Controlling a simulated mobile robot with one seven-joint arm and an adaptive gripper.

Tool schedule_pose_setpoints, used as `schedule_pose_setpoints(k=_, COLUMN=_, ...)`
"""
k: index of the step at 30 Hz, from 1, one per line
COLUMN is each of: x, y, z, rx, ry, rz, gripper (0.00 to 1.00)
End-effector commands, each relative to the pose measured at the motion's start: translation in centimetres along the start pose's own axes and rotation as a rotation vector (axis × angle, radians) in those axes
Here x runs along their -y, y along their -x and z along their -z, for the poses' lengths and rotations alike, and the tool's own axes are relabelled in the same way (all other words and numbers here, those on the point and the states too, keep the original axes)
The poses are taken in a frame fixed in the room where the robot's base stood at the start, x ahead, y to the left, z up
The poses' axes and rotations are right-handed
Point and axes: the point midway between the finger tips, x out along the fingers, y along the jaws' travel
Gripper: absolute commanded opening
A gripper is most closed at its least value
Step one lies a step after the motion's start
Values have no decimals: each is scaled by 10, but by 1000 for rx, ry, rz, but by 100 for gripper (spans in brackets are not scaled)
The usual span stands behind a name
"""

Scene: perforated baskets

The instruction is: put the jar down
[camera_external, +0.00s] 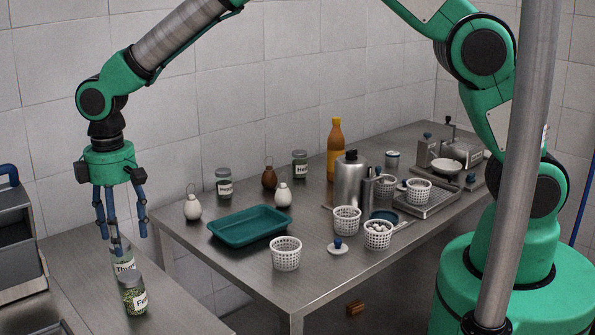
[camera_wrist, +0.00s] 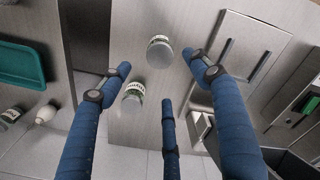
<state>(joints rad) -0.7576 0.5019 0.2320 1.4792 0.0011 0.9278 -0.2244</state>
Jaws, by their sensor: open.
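A glass jar with a dark lid and a white label reading "Thy..." (camera_external: 124,265) stands upright on the left steel counter. My gripper (camera_external: 122,238) is above it with blue fingers pointing down, and one fingertip overlaps the jar's top in the outside view. In the wrist view this jar (camera_wrist: 132,98) shows between the spread fingers (camera_wrist: 165,80), which are open and hold nothing. A second jar with green contents, labelled "Fe..." (camera_external: 132,296), stands upright in front of it. It also shows in the wrist view (camera_wrist: 159,52). Whether a finger touches either jar is unclear.
A gap separates this counter (camera_external: 185,312) from the right table. That table bears a teal tray (camera_external: 248,238), white perforated baskets (camera_external: 286,255), more jars (camera_external: 224,184) and bottles. A grey bin unit (camera_external: 15,240) stands at the left. The counter right of the jars is clear.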

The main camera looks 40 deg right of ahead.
Motion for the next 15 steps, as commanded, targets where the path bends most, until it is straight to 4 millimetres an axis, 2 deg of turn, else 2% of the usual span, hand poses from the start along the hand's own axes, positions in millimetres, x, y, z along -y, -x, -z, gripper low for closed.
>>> schedule_pose_setpoints(k=8, x=-2, y=3, z=-2, rx=-2, ry=-4, rz=-1, gripper=63)
schedule_pose_setpoints(k=11, x=-8, y=12, z=-6, rx=-9, ry=-15, rz=-2, gripper=63)
schedule_pose_setpoints(k=15, x=-25, y=35, z=-22, rx=-26, ry=-49, rz=-6, gripper=63)
